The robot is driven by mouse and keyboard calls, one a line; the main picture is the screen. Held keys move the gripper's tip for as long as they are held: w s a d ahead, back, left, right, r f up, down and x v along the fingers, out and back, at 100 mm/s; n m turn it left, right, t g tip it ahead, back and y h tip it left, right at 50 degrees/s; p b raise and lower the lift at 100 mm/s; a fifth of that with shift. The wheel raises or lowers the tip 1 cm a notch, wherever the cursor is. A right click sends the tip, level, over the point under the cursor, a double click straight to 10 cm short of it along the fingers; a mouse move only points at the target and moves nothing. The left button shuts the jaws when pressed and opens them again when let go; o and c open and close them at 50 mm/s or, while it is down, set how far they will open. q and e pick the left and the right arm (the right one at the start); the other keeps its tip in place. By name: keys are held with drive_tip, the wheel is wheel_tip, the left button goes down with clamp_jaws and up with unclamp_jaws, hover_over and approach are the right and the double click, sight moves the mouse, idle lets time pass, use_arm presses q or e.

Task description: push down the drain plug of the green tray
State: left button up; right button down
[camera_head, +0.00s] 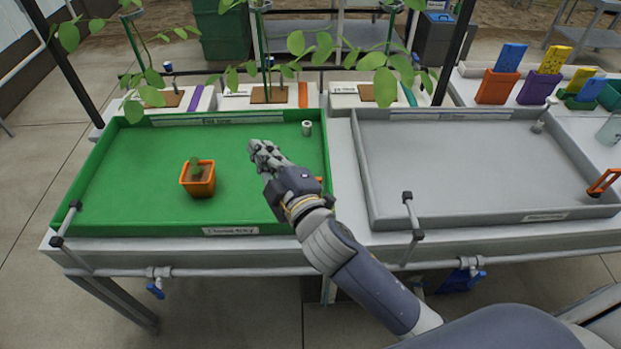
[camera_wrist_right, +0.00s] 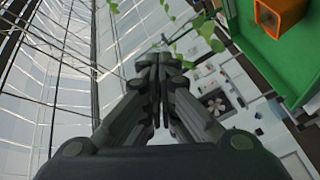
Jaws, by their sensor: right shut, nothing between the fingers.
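The green tray (camera_head: 120,180) lies on the left half of the bench. Its drain plug, a small pale upright cylinder (camera_head: 307,128), stands in the tray's far right corner. My right gripper (camera_head: 256,148) is above the right half of the tray, left of the plug and apart from it. Its fingers are closed together and empty, also in the right wrist view (camera_wrist_right: 159,68). An orange pot with a small seedling (camera_head: 198,180) stands in the tray, left of the gripper. The wrist view shows an orange pot (camera_wrist_right: 283,12) and the green tray (camera_wrist_right: 262,52). My left gripper is out of view.
A grey tray (camera_head: 470,165) sits to the right, with its own plug (camera_head: 543,121) at the far right and an orange-handled item (camera_head: 602,182) at its right edge. Leafy plants on stems rise behind the green tray. A pipe with blue-handled valves (camera_head: 155,289) runs along the front.

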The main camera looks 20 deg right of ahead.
drive_tip(key=s+a+r+n+g+y, duration=0.3)
drive_tip(key=s+a+r+n+y, duration=0.1)
drive_tip(key=a+r+n+y, duration=1.15)
drive_tip(key=s+a+f+n+g, duration=0.4)
drive_tip(key=n+g, duration=0.3)
drive_tip(key=n, duration=0.3)
drive_tip(key=s+a+f+n+g, duration=0.3)
drive_tip(key=a+f+n+g, duration=0.15)
drive_tip(key=n+g, duration=0.35)
wheel_tip(320, 180, down, 10)
drive_tip(key=d+r+n+g+h, duration=0.1)
drive_tip(key=d+n+h, duration=0.1)
drive_tip(key=n+h, duration=0.5)
drive_tip(key=w+d+f+n+h, duration=0.4)
drive_tip(key=w+d+f+h, duration=0.15)
drive_tip(key=d+f, duration=0.3)
drive_tip(key=w+d+r+t+h, duration=0.1)
drive_tip(key=w+d+h, duration=0.3)
drive_tip(key=d, duration=0.7)
drive_tip(key=w+d+r+t+h, duration=0.1)
drive_tip(key=w+d+h, duration=0.4)
drive_tip(key=d, duration=0.6)
drive_tip(key=shift+d+r+n+t, duration=0.15)
drive_tip(key=shift+r+n+t, duration=0.2)
drive_tip(key=shift+r, duration=0.25)
